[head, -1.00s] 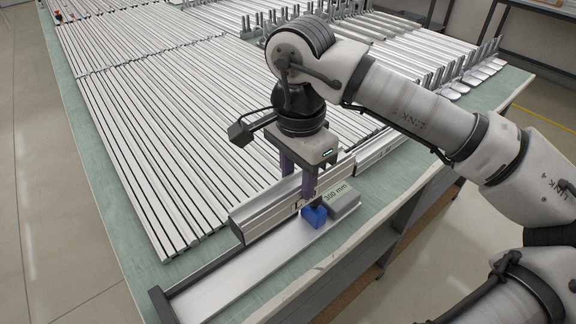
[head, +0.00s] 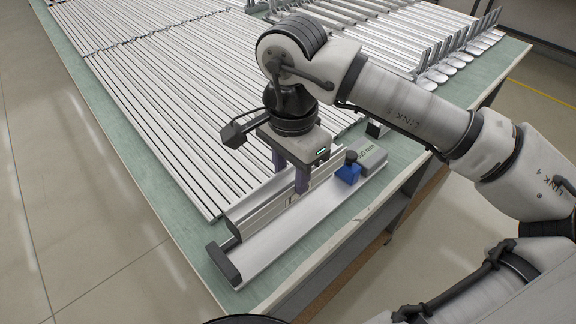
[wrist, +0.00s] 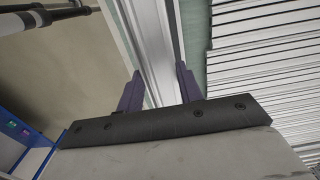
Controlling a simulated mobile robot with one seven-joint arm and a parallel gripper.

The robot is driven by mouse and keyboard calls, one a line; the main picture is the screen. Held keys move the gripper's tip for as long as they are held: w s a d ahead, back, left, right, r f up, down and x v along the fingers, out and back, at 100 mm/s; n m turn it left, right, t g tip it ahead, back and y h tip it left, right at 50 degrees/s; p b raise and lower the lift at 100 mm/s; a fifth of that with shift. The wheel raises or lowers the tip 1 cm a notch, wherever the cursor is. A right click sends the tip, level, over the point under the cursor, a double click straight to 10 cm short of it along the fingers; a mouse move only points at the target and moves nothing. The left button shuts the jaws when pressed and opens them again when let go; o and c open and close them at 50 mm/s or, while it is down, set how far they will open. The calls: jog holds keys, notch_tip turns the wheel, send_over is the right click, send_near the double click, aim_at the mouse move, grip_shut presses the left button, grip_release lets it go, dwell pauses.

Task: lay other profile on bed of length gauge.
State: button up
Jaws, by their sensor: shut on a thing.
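My gripper (head: 290,182) is shut on a silver slotted profile (head: 258,206), gripping it near its middle. In the wrist view the profile (wrist: 153,45) runs between the two purple fingers (wrist: 159,88). The length gauge has a long flat silver bed (head: 285,233), a dark end stop (head: 223,265) at its near left end and a blue slider (head: 348,173) with a black knob. A grey block (head: 372,160) marked in mm lies behind the slider. The held profile is roughly parallel to the bed, along its far side. I cannot tell whether it touches the gauge.
Many silver profiles (head: 150,95) lie in rows on the green table (head: 120,140), left of and behind the gauge. Upright dark posts (head: 455,50) stand among parts at the back right. The table's front edge (head: 290,290) is close to the gauge.

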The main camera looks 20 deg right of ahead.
jog(key=shift+f+b, duration=1.65)
jog(key=shift+f, duration=1.3)
notch_tip(320, 180, down, 3)
jog(key=b, duration=0.2)
jog(key=shift+r+b, duration=0.2)
jog(key=shift+b, duration=0.15)
jog(key=o, duration=1.2)
jog(key=shift+c, duration=0.2)
notch_tip(320, 180, up, 14)
jog(key=shift+f, duration=0.25)
jog(key=shift+r, duration=0.2)
